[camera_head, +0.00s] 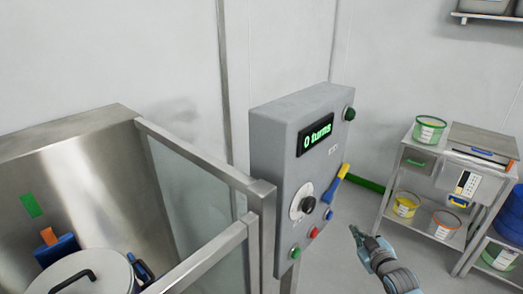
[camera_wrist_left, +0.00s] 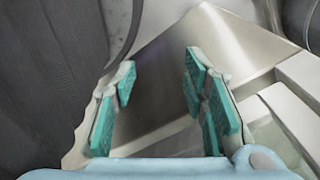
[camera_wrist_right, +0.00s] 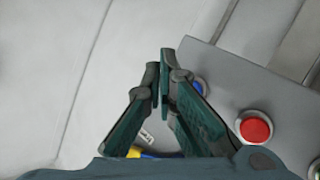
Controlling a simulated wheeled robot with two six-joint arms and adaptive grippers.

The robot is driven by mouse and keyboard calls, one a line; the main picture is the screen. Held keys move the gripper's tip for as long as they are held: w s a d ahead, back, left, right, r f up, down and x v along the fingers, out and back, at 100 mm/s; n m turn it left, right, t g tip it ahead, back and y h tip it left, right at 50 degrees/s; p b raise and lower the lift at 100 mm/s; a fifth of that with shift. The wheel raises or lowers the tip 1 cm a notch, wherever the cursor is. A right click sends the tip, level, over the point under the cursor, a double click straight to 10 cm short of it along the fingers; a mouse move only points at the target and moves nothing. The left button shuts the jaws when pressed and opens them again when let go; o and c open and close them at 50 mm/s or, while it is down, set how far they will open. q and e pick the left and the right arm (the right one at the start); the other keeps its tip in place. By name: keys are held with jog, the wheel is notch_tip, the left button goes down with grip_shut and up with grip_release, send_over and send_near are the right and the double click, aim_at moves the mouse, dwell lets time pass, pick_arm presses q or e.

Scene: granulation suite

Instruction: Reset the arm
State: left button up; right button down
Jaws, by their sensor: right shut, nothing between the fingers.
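My right gripper (camera_head: 357,232) is at the lower right in the head view, in front of and to the right of the grey control box (camera_head: 283,130). It is shut and empty, and its closed fingertips show in the right wrist view (camera_wrist_right: 164,75). The box's display (camera_head: 317,134) reads "0 turns". In the right wrist view a red button (camera_wrist_right: 256,128) lies to the right of the fingers. My left gripper (camera_wrist_left: 160,75) is open and empty in the left wrist view, with a bare metal surface (camera_wrist_left: 205,50) beyond it. It is not in the head view.
The box carries a black knob (camera_head: 308,204), a yellow-and-blue handle (camera_head: 335,184) and a green button (camera_head: 295,253). A glass panel with a metal frame (camera_head: 205,160) stands left of it. A steel cart (camera_head: 415,187) with several tubs stands at right.

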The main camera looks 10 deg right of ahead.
jog(key=s+a+f+m+g+h, duration=0.1)
jog(key=s+f+g, duration=0.2)
jog(key=s+f, duration=0.8)
jog(key=s+f+m+g, duration=0.2)
jog(key=s+f+g, duration=0.35)
jog(key=f, duration=0.95)
jog(key=s+a+f+g, duration=0.1)
jog(key=s+a+f, duration=0.3)
jog(key=s, duration=0.6)
jog(key=s+a+f+g+y, duration=0.1)
jog(key=s+a+f, duration=0.3)
jog(key=s, duration=0.7)
jog(key=s+a+f+g+y, duration=0.1)
jog(key=s+a+f, duration=0.4)
jog(key=s, duration=0.5)
jog(key=shift+s+a+g, duration=0.35)
jog(key=shift+a+g, duration=0.5)
jog(key=shift+a, duration=0.35)
